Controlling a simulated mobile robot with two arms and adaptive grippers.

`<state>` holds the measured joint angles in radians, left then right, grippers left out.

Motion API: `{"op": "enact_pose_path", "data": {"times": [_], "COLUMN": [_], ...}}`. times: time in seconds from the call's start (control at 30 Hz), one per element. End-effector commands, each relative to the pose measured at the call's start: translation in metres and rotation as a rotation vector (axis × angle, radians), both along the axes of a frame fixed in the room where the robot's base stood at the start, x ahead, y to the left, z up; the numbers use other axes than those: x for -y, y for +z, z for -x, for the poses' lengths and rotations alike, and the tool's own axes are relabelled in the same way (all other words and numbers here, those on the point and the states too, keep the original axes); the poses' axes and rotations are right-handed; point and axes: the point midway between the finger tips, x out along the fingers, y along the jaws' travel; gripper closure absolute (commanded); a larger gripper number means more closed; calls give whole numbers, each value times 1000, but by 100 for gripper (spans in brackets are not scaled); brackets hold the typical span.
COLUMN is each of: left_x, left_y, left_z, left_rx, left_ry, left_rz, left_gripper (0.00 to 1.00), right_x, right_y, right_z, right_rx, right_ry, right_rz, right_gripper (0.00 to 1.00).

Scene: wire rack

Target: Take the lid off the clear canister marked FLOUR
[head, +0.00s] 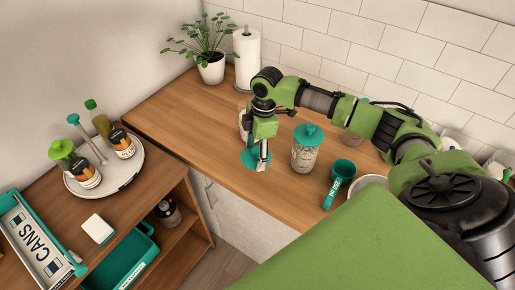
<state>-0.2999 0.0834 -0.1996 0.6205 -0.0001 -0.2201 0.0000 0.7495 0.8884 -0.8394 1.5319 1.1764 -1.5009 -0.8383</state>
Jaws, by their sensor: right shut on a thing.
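My right gripper (263,157) points down over the front part of the wooden counter. It is shut on a round teal lid (250,160), which is clear of any canister. A clear canister (243,124) shows partly behind the gripper, mostly hidden by it. Another clear canister (304,158) with pale contents and a teal lid (309,134) stands just right of the gripper. The lettering on the canisters is too small or hidden to read. My left gripper is out of view.
A paper towel roll (246,55) and potted plant (211,66) stand at the back. The counter (185,110) is clear at left. Bottles stand on a round tray (125,180) on the lower shelf unit.

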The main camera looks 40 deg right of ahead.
Motion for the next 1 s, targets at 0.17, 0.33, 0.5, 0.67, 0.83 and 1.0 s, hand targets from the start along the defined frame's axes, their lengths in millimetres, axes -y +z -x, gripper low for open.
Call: {"op": "enact_pose_path", "data": {"times": [0.17,0.33,0.5,0.67,0.83,1.0], "left_x": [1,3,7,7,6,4], "left_y": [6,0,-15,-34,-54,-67], "left_z": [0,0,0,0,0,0], "left_rx": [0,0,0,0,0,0], "left_ry": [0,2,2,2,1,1], "left_rz": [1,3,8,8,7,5], "left_gripper": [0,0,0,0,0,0], "right_x": [1,1,1,2,2,2], "right_y": [-1,-8,-22,-40,-58,-70], "right_z": [-3,-3,-3,-3,-3,-3], "right_rx": [1,1,1,2,2,2], "right_ry": [75,86,85,84,84,84], "right_rz": [1,1,1,1,2,2], "right_gripper": [79,79,79,79,79,79]}}
